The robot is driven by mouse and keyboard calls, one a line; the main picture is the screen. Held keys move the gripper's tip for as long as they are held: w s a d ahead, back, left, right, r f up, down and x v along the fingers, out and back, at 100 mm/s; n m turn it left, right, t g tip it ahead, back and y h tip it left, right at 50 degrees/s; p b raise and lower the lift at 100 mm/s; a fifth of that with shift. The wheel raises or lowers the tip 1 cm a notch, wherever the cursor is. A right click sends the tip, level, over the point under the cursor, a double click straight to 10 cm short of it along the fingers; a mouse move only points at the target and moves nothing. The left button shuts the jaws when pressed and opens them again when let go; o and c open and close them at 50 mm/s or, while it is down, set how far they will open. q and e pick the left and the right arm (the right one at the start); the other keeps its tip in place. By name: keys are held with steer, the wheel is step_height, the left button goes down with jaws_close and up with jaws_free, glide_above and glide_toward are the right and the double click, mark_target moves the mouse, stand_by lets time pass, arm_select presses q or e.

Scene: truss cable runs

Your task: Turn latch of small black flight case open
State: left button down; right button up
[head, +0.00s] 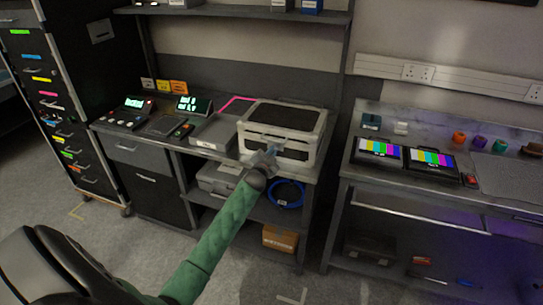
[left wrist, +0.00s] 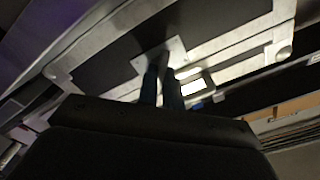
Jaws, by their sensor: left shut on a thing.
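The small black flight case (head: 285,115), with silver edges and corners, stands on the left bench top. Its lid is down. My left gripper (head: 265,157) reaches up to its front face from below. In the left wrist view, the case (left wrist: 115,52) fills the upper part at a tilt. A square silver latch plate (left wrist: 172,50) sits on its front. My left gripper (left wrist: 161,85) is shut on the latch there, its two bluish fingers close together. The fingers hide the turning part, so I cannot tell its angle. My right gripper is not in view.
Left of the case are a grey box (head: 212,131) and control panels (head: 130,112). A blue cable coil (head: 286,193) and a cardboard box (head: 281,239) are on shelves below. The right bench holds two colour-bar monitors (head: 379,152). Floor in front is clear.

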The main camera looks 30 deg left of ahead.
arm_select(q)
steer(key=m+b, duration=0.1)
steer(key=m, duration=0.3)
steer(key=shift+f+m, duration=0.1)
steer(key=shift+m, duration=0.3)
steer(key=m+b, duration=0.1)
steer(key=m, duration=0.3)
steer(key=shift+d+m, duration=0.1)
steer(key=shift+m, duration=0.3)
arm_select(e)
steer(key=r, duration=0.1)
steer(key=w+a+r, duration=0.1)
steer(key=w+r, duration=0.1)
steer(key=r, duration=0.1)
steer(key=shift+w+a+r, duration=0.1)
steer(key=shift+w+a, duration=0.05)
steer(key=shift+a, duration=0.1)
arm_select(q)
steer(key=shift+f, duration=0.1)
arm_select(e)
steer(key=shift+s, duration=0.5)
